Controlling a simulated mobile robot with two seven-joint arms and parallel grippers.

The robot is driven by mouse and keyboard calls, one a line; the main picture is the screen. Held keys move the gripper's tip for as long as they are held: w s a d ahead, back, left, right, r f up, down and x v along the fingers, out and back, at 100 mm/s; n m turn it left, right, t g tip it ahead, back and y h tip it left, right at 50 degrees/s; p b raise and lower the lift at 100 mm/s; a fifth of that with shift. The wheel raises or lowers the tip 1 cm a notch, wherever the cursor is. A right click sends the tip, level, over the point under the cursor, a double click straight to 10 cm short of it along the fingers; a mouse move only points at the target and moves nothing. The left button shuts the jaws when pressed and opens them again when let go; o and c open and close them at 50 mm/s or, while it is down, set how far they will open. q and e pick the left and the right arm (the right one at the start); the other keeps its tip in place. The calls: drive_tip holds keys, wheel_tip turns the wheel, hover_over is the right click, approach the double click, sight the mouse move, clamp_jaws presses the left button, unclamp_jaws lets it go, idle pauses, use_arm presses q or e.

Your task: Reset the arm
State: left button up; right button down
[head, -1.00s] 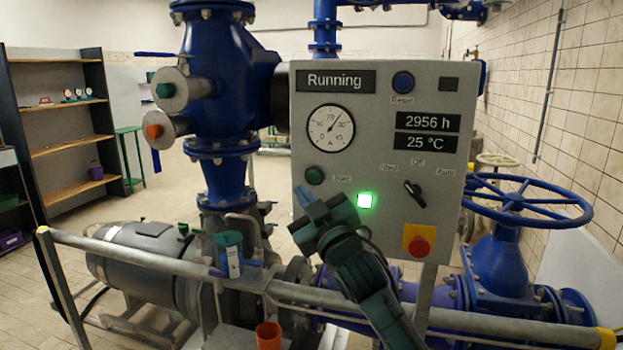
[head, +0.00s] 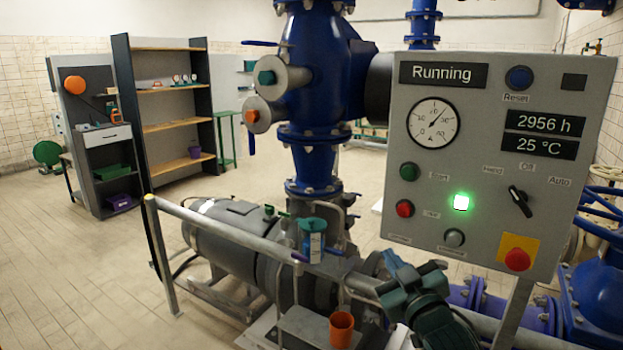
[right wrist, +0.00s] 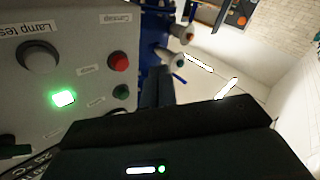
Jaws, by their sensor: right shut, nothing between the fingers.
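My right gripper (head: 398,274) is dark teal and shut with nothing in it. In the head view it is below the grey control panel (head: 475,255), left of the panel's post and apart from the buttons. In the right wrist view its closed dark fingers (right wrist: 158,88) point past the edge of the upside-down panel (right wrist: 75,110). My left gripper is not in view.
A grey guard rail (head: 215,222) runs in front of the pump motor (head: 235,238). A teal-lidded can (head: 312,240) and an orange cup (head: 341,328) stand near the rail. Blue pipework (head: 313,130) rises behind. Shelves (head: 165,110) stand at the left, with free floor in front.

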drive_tip(key=s+a+f+m+g, duration=0.1)
drive_tip(key=s+f+g, duration=0.1)
drive_tip(key=s+f, duration=0.55)
drive_tip(key=s+f+m+g, duration=0.15)
drive_tip(key=s+f, duration=0.25)
drive_tip(key=f, duration=0.7)
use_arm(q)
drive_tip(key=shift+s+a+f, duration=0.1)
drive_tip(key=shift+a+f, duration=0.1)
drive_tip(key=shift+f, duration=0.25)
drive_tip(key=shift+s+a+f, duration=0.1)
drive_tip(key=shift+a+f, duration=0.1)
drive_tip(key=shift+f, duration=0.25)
use_arm(e)
drive_tip(key=s+f+g, duration=0.2)
drive_tip(key=s+f, duration=0.4)
drive_tip(key=s, duration=0.2)
drive_tip(key=s+a+f+m+g, duration=0.1)
drive_tip(key=s+f+g, duration=0.2)
drive_tip(key=s, duration=0.6)
wheel_tip(320, 180, down, 3)
drive_tip(key=shift+s+r, duration=0.1)
drive_tip(key=shift+s, duration=0.1)
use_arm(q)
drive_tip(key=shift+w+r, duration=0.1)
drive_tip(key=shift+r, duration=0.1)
use_arm(e)
drive_tip(key=shift+a, duration=0.1)
